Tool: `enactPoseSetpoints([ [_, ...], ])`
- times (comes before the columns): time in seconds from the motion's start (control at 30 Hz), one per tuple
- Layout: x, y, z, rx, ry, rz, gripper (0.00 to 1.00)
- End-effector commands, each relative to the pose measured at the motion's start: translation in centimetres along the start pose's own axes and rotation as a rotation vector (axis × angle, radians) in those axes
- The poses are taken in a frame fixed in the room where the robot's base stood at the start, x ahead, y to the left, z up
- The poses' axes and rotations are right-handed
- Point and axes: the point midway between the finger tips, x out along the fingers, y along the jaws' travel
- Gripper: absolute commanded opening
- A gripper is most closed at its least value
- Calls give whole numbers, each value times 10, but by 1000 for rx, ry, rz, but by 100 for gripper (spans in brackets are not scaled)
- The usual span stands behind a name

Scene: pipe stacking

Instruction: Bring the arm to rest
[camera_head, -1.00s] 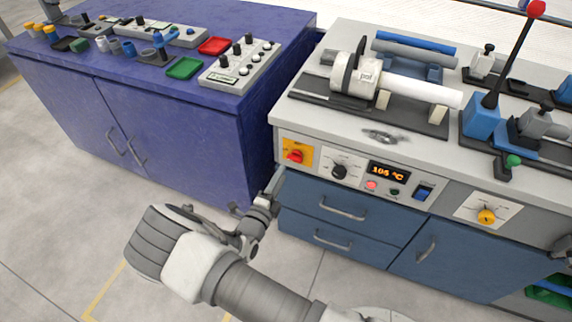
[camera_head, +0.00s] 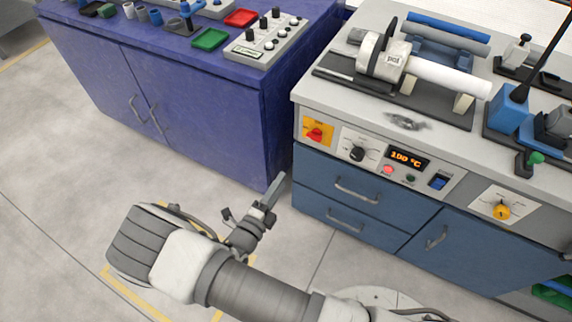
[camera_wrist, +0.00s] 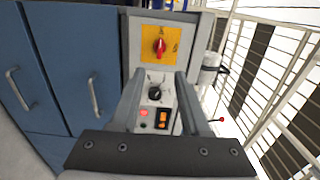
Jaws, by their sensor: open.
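My arm (camera_head: 235,283) reaches from the bottom of the head view, low in front of the workbench, bent at a grey and white joint. My gripper (camera_head: 262,205) is in the floor gap before the purple cabinet and the bench, apart from both as far as I can see. In the wrist view my gripper (camera_wrist: 160,82) is open, with two grey fingers spread and nothing between them. Beyond them shows the bench's control panel with a red switch (camera_wrist: 161,46), a black knob (camera_wrist: 155,93) and a display.
The grey workbench (camera_head: 330,88) has blue drawers (camera_head: 345,180) and carries a machine with a white pipe (camera_head: 448,77). Its display (camera_head: 407,158) reads 100 °C. The purple cabinet (camera_head: 215,115) with trays stands left. Floor at the left is clear.

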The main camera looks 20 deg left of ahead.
Motion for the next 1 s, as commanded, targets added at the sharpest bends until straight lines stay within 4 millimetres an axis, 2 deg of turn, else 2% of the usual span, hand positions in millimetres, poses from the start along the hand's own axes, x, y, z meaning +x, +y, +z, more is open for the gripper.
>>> enactPoseSetpoints([
  [0.23,1,-1,0,4,3,1,46],
  [0.37,10,-18,-7,69,65,13,46],
  [0.47,25,-44,-23,191,182,33,46],
  [0.7,59,-120,-85,604,561,52,46],
  [1.0,73,-204,-168,1130,1019,-32,46],
])
